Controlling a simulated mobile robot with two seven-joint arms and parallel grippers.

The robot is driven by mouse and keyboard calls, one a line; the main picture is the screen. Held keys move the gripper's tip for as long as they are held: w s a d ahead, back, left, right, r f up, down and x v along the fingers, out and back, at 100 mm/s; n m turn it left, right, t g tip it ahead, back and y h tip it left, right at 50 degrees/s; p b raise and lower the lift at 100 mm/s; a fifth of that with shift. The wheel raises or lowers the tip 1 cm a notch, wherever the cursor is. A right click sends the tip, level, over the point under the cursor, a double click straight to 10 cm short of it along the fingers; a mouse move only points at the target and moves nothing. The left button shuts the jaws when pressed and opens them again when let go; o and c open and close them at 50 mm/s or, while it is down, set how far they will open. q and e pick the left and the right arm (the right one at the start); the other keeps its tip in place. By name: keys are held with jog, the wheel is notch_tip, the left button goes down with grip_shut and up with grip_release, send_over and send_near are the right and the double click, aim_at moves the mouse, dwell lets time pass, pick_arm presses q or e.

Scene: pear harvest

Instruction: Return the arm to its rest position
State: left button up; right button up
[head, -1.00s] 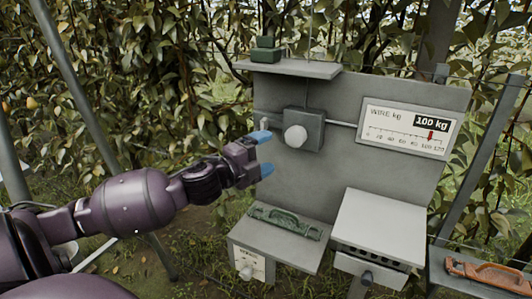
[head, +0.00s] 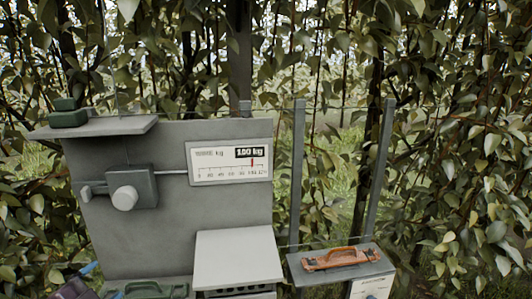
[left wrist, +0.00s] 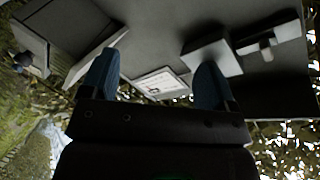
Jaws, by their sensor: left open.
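My left gripper (head: 88,268) shows only at the bottom left corner of the head view, a dark purple wrist with a blue fingertip. In the left wrist view its two blue fingers (left wrist: 155,85) stand wide apart with nothing between them. The grey panel (head: 160,235) is in front of the gripper. My right gripper is not in view.
A shelf (head: 95,127) with a green block (head: 67,114) tops the panel. A white-topped box (head: 238,258) stands below the gauge. A green handled tool (head: 150,290) lies at the lower left, an orange one (head: 340,259) on a stand at right. Leafy trees and posts stand behind.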

pick_arm(q)
jog(key=s+d+f+n+g, duration=0.1)
jog(key=s+d+f+n, duration=0.2)
jog(key=f, duration=0.4)
jog(key=s+d+f+n+g+y, duration=0.1)
jog(key=s+d+f+n, duration=0.3)
jog(key=s+f, duration=0.4)
jog(key=s+d+f+n+g, duration=0.2)
jog(key=s+d+f+n, duration=0.1)
jog(key=f, duration=0.5)
jog(key=shift+s+d+n+g+b, duration=0.3)
jog(key=shift+s+d, duration=0.6)
jog(key=shift+s, duration=0.35)
jog(key=shift+f, duration=0.1)
